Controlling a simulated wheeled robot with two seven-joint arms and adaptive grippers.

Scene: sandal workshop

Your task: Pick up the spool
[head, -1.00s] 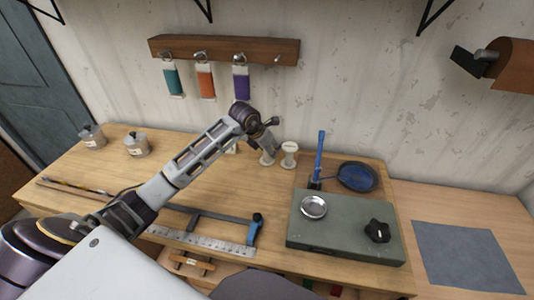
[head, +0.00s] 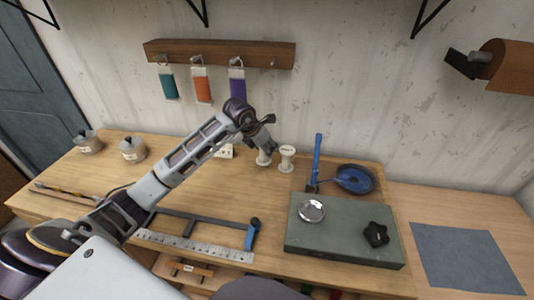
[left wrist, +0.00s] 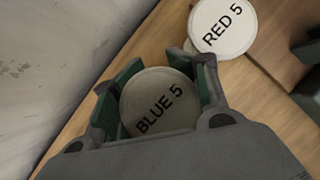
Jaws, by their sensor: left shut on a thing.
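My left gripper (head: 265,147) reaches down over the back of the wooden workbench. It is shut on a white spool (head: 264,158), whose round top reads "BLUE 5" in the left wrist view (left wrist: 160,100). The green-lined fingers of the left gripper (left wrist: 152,92) lie on either side of this spool. A second white spool (head: 287,159) stands upright just to its right; its top reads "RED 5" in the left wrist view (left wrist: 223,27). The fingers hide part of the held spool in the head view. My right gripper is not in view.
A green-grey slab (head: 340,238) with a metal dish (head: 311,211) and black knob (head: 376,234) lies at right. A blue pan (head: 355,179) is behind it. Tins (head: 132,150) stand at left; a ruler (head: 195,245) lies in front. The wall rack (head: 218,54) holds coloured tags.

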